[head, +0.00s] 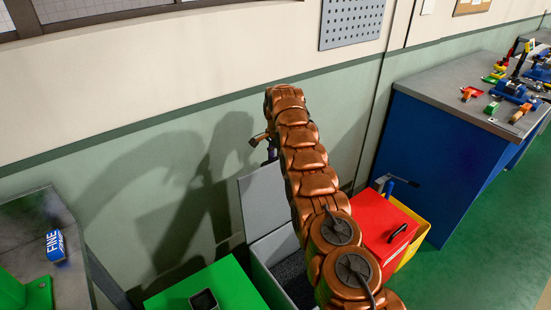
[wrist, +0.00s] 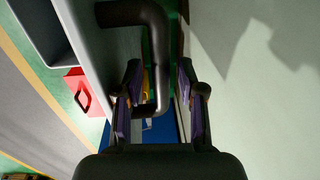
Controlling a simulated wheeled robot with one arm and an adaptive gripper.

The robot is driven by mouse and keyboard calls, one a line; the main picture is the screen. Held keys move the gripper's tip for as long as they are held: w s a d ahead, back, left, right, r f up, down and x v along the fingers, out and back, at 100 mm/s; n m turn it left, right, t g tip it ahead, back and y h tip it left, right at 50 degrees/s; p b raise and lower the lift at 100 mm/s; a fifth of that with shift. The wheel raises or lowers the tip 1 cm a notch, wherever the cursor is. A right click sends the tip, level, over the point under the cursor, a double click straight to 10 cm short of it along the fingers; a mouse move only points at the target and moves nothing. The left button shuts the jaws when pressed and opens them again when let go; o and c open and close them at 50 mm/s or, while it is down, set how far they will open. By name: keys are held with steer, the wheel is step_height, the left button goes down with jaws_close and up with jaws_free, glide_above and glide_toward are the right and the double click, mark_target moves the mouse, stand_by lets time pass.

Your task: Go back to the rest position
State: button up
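My copper arm rises through the middle of the head view and bends over at its top. My gripper (head: 268,146) is mostly hidden behind it, near the green wall and above the raised grey lid (head: 262,205) of an open grey box (head: 262,272). In the wrist view my gripper (wrist: 158,95) has its two purple-padded fingers spread apart. A dark bent handle (wrist: 158,50) beside the grey lid panel (wrist: 88,35) runs into the space between them. I see gaps beside the handle and no clear contact.
A green cabinet top (head: 225,285) with a small dark device stands left of the box. A red case (head: 385,225) and a yellow bin (head: 418,240) stand right of it. A blue workbench (head: 430,140) holds tools at the right. Green floor (head: 470,255) is clear there.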

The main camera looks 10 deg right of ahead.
steer(key=shift+r, duration=0.1)
steer(key=shift+s+a+r, duration=0.1)
steer(key=shift+r, duration=0.15)
steer(key=s+a+r+n+g, duration=0.15)
steer(key=s+r+n, duration=0.55)
steer(key=s+r, duration=1.4)
steer(key=s+f+n, duration=0.2)
steer(key=s+n, duration=0.1)
steer(key=s, duration=1.7)
steer(key=s+f+n, duration=0.3)
steer(key=s, duration=1.7)
steer(key=shift+f+n+g, duration=0.3)
steer(key=shift+f+g, duration=0.05)
steer(key=shift+g, duration=0.1)
